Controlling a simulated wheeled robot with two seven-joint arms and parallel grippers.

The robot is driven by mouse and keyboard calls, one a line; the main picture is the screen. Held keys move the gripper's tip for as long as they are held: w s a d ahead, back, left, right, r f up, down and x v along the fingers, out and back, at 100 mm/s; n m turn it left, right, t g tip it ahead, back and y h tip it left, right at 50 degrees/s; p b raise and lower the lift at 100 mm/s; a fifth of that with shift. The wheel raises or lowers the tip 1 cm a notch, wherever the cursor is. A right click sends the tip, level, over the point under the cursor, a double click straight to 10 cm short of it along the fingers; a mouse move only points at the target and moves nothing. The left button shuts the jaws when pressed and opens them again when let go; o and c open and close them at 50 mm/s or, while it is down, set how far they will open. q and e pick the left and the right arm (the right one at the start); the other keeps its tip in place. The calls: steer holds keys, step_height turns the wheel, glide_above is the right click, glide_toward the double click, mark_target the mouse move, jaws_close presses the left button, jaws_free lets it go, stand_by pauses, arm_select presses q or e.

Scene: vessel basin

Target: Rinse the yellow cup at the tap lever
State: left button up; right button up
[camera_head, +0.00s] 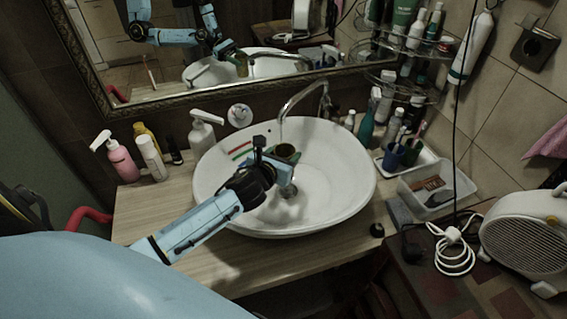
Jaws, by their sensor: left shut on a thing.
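The yellow cup (286,152) looks dark olive and shows mostly as its open rim, facing up. My left gripper (279,166) is shut on it and holds it over the white basin (340,188), near the middle. The cup is below the end of the curved metal tap (299,97). A thin line drops from the spout toward the cup; I cannot tell whether it is water. The tap's upright part (325,103) stands behind the basin's rim. The gripper hides the cup's lower side. My right gripper is not in view.
A pink pump bottle (122,162) and white bottles stand left of the basin. A blue cup (393,156) with brushes and a clear plastic box (436,188) are at its right. A framed mirror (220,50) is behind. A white heater (525,245) stands at the right.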

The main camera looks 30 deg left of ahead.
mark_target(285, 149)
arm_select(q)
steer(key=w, duration=0.1)
steer(key=w+a+b, duration=0.1)
steer(key=shift+w+a+f, duration=0.2)
steer(key=shift+w+f, duration=0.1)
steer(key=shift+f, duration=0.05)
steer(key=shift+w+a+f+b, duration=0.15)
steer(key=shift+w+a+b, duration=0.15)
steer(key=shift+w+b, duration=0.25)
steer(key=shift+w+a+f+b, duration=0.1)
steer(key=shift+w+a+b, duration=0.15)
steer(key=shift+w+b, duration=0.3)
steer(key=w, duration=0.1)
steer(key=w+a, duration=0.1)
steer(key=w+a+b, duration=0.1)
steer(key=shift+w+f, duration=0.3)
steer(key=shift+w, duration=0.05)
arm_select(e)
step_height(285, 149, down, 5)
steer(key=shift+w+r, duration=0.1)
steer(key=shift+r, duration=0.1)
arm_select(q)
steer(key=shift+d, duration=0.15)
steer(key=shift+w+d, duration=0.3)
steer(key=shift+d, duration=0.05)
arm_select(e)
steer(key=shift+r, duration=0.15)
